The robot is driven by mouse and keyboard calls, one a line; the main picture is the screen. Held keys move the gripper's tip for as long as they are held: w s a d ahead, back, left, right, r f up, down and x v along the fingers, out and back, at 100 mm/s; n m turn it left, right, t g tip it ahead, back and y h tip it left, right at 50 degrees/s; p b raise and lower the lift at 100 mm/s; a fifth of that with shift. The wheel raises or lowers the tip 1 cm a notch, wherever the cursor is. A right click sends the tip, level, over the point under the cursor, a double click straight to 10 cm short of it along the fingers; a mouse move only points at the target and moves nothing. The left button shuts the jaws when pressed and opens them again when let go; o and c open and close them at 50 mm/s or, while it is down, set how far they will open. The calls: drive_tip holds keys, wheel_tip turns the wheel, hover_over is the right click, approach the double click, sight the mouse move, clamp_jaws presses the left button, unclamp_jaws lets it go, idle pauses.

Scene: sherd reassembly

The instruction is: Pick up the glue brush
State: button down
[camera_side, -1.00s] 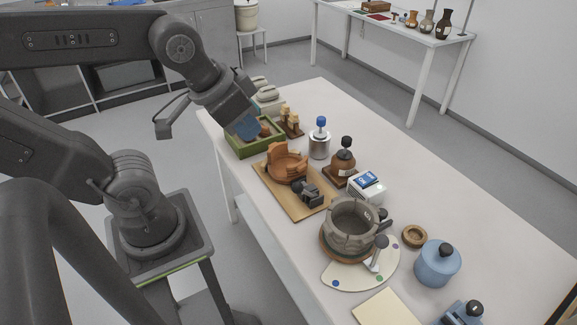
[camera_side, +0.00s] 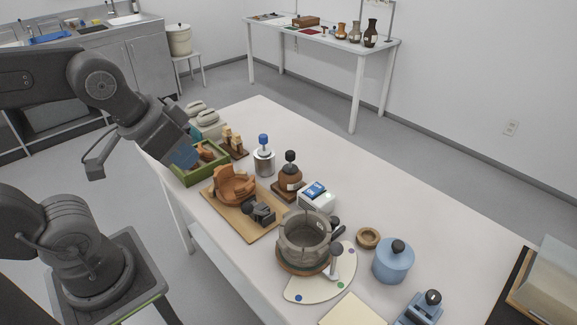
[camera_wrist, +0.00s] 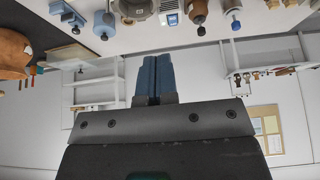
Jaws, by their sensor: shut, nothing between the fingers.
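No plain brush shape shows. The likeliest glue brush is the blue-knobbed handle (camera_side: 263,139) standing upright in a silver metal jar (camera_side: 264,162) near the table's far-left part; its lower end is hidden in the jar. A blue-knobbed piece, probably the same one, shows at the top of the wrist view (camera_wrist: 236,26). My gripper (camera_side: 185,158) is at the left end of the table, over or beside a green tray, left of the jar and apart from it. In the wrist view its blue fingers (camera_wrist: 154,76) are together and empty.
The green tray (camera_side: 188,180) holds brown sherds. Nearby are a wooden board (camera_side: 248,228) with an orange pot, a brown black-knobbed jar (camera_side: 290,176), a white box with a blue switch (camera_side: 317,197), a grey pot (camera_side: 303,240) and a blue jar (camera_side: 393,262).

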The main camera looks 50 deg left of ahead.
drive_tip(key=c, duration=1.8)
unclamp_jaws()
drive_tip(key=o, duration=1.1)
drive_tip(key=n+g, duration=0.5)
drive_tip(key=n, duration=1.3)
hover_over(290, 152)
wheel_tip(290, 152, down, 11)
drive_tip(key=shift+g, duration=0.3)
wheel_tip(290, 152, down, 9)
drive_tip(key=shift+s+a+r, duration=0.1)
drive_tip(key=shift+s+r, duration=0.05)
drive_tip(key=shift+w+f, duration=0.2)
drive_tip(key=shift+f, duration=2.75)
